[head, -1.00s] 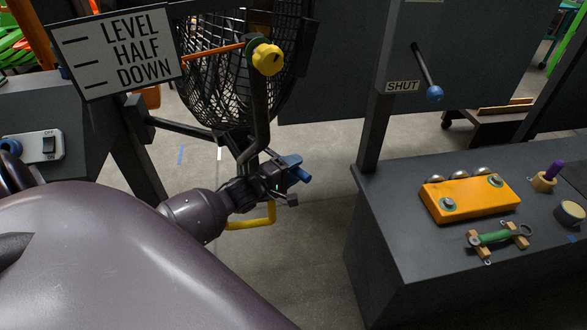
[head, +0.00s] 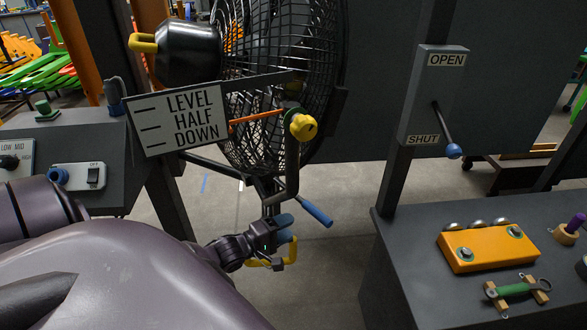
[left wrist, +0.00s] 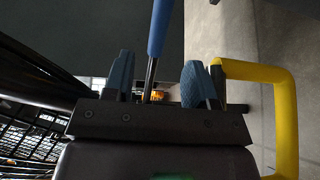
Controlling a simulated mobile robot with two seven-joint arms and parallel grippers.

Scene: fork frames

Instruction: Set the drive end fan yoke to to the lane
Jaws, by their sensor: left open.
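The fan (head: 250,135) has a black wire cage and hangs in a dark yoke (head: 291,170) with a yellow knob (head: 303,127) on its side. An orange pointer (head: 257,117) reaches toward the HALF line of the LEVEL/HALF/DOWN sign (head: 178,118). A blue-gripped lever (head: 316,213) sticks out below the yoke. My left gripper (head: 286,228) is open beside the lever's inner end; in the left wrist view the lever (left wrist: 158,28) shows between my spread fingers (left wrist: 157,82), and I cannot tell contact. A yellow loop handle (head: 262,263) is just below. The lane is not identifiable. My right gripper is not in view.
A dark post with an OPEN/SHUT lever (head: 453,150) stands right. The right bench (head: 400,235) carries an orange block (head: 487,247) and a green-handled part (head: 517,290). A switch panel (head: 80,176) is at left. Floor between is clear.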

